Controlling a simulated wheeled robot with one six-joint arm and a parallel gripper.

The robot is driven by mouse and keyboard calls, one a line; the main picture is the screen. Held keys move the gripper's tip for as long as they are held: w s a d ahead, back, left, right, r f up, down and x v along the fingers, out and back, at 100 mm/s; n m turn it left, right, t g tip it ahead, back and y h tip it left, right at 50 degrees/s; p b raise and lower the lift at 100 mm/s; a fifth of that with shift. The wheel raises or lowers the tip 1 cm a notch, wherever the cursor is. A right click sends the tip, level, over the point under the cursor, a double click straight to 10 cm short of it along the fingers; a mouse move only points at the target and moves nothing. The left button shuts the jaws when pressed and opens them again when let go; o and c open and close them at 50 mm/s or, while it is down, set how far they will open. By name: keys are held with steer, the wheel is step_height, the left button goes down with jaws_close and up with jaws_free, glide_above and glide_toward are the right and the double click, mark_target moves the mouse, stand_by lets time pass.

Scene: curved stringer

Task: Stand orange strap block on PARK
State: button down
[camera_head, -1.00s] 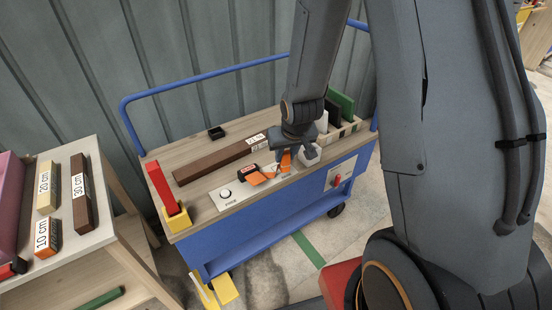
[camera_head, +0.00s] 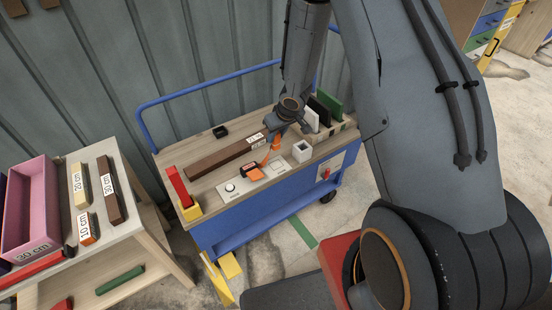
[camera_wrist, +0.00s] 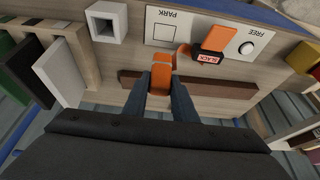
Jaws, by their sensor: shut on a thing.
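My gripper (camera_wrist: 161,84) is shut on the orange strap block (camera_wrist: 160,63); in the head view the block (camera_head: 276,141) shows under the fingers. A short orange strap curves from it towards a black piece labelled SLACK (camera_wrist: 208,57), with a flat orange end (camera_wrist: 238,42) beyond. The PARK square (camera_wrist: 163,36) is an empty outline on a pale plate, also bearing FREE and a round button (camera_wrist: 246,47). The held block is beside the plate, on the brown bar's side of PARK. Its height above the wooden top is hard to tell.
A hollow white square block (camera_head: 302,151) stands beside PARK. A long brown bar (camera_head: 218,158) lies behind the plate. Upright white, black and green panels (camera_head: 330,106) stand at the right end.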

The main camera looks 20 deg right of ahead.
mark_target(278, 149)
step_height(278, 149, down, 9)
steer(key=shift+f, duration=0.1)
stand_by(0.4)
steer(key=shift+f, duration=0.15)
steer(key=c, duration=1.4)
jaws_free()
steer(key=shift+c, duration=0.2)
steer(key=s+d+r+m+h, duration=0.15)
steer(key=s+r, duration=0.35)
steer(key=r, duration=0.6)
steer(key=s+d+r+h, duration=0.15)
steer(key=s+r, duration=0.35)
steer(key=r, duration=0.7)
steer(key=s+a+r+m+g, duration=0.1)
steer(key=s+r, duration=0.3)
steer(key=s, duration=0.3)
steer(key=s+a+r+m+g+y+b, duration=0.1)
steer(key=s+r, duration=0.3)
steer(key=s, duration=0.4)
steer(key=shift+s+a+r+g+y, duration=0.15)
steer(key=shift+a+r+g+y, duration=0.2)
steer(key=shift+a, duration=0.3)
